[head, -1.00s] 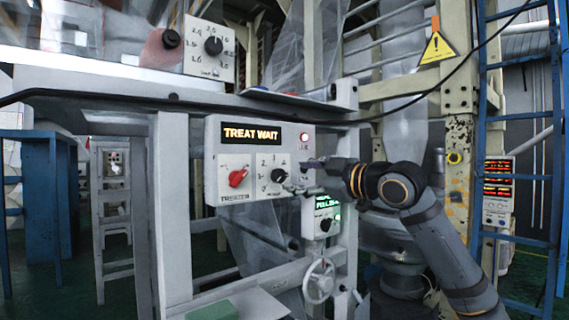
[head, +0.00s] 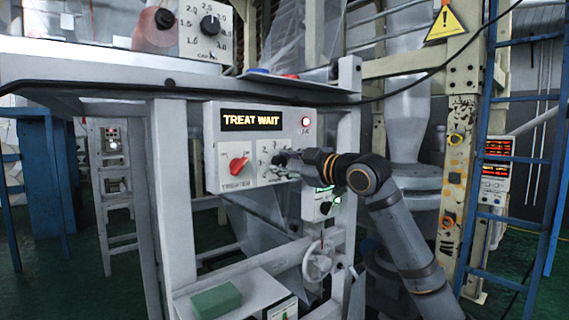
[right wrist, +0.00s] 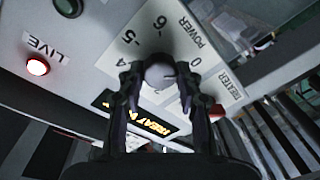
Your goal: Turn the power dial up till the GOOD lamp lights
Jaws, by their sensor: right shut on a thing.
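The pale treater box (head: 212,150) in the head view carries an orange display (head: 251,120) reading TREAT WAIT, and a red switch knob (head: 238,163). My right gripper (head: 281,159) is at the dial right of that knob and hides much of it. In the right wrist view the round power dial (right wrist: 160,72) sits between the fingertips of my right gripper (right wrist: 160,78), which is shut on it. The scale shows 4, 5, 6 and 0; the pointer is unclear. The LIVE lamp (right wrist: 37,67) glows red. A dark lamp (right wrist: 68,5) is cut by the frame edge, its label unseen. My left gripper is not in view.
Another dial panel (head: 206,28) is above the shelf. A green-lit unit (head: 325,205) and a handwheel (head: 318,262) are below the box. A green block (head: 216,300) lies on the lower ledge. A blue ladder (head: 515,160) stands at the right.

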